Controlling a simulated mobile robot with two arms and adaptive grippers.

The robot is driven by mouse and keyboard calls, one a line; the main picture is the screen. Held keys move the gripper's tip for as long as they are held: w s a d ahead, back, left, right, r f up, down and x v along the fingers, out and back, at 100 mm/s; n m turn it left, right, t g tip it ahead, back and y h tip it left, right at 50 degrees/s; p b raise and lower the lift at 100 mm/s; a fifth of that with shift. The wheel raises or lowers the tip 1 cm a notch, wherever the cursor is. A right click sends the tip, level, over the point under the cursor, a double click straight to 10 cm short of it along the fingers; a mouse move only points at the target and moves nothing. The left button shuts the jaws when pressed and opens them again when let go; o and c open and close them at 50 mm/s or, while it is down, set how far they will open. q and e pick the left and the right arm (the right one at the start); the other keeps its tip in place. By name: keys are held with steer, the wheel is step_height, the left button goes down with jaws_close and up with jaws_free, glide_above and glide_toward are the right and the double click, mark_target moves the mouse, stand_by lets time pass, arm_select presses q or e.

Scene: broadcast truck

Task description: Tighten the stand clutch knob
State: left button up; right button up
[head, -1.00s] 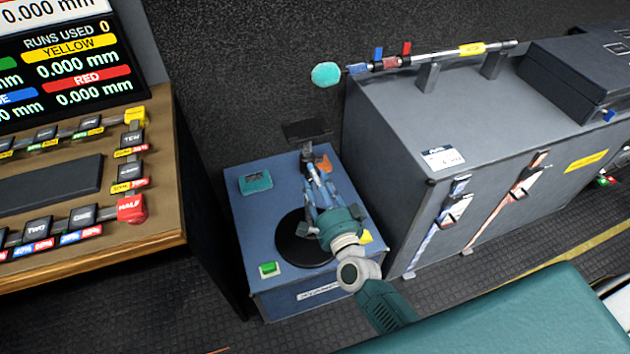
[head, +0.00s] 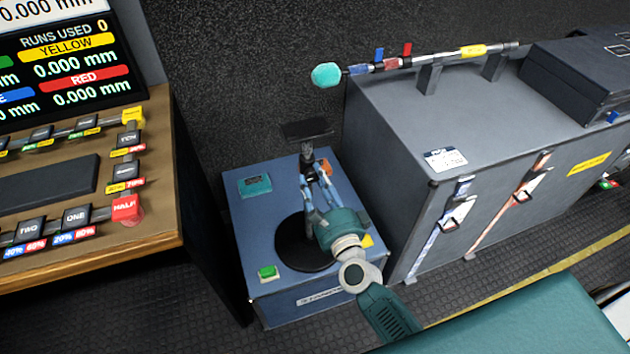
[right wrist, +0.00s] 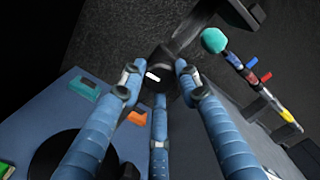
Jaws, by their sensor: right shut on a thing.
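The stand has a round black base (head: 290,246) on a low blue case and a flat black plate (head: 307,130) on top. Its dark clutch knob (right wrist: 161,74), with a short white mark, sits between my fingertips in the right wrist view. In the head view the knob is small and partly hidden by the fingers. My right gripper (head: 315,172) reaches up to it from the front, its blue fingers closed around the knob; it also shows in the right wrist view (right wrist: 158,80). My left gripper is not in view.
The blue case (head: 242,215) carries a teal box (head: 255,185), a green button (head: 267,272) and an orange piece (head: 325,167). A grey cabinet (head: 400,130) with a teal-tipped rod (head: 400,62) stands close right. A wooden desk (head: 160,215) with a scoreboard is left.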

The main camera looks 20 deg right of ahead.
steer(key=shift+d+r, duration=0.1)
steer(key=shift+d, duration=0.05)
steer(key=o, duration=1.1)
steer(key=shift+o, duration=0.2)
steer(key=shift+s+f, duration=0.2)
steer(key=shift+s, duration=0.25)
steer(key=s, duration=1.1)
steer(key=shift+d, duration=0.2)
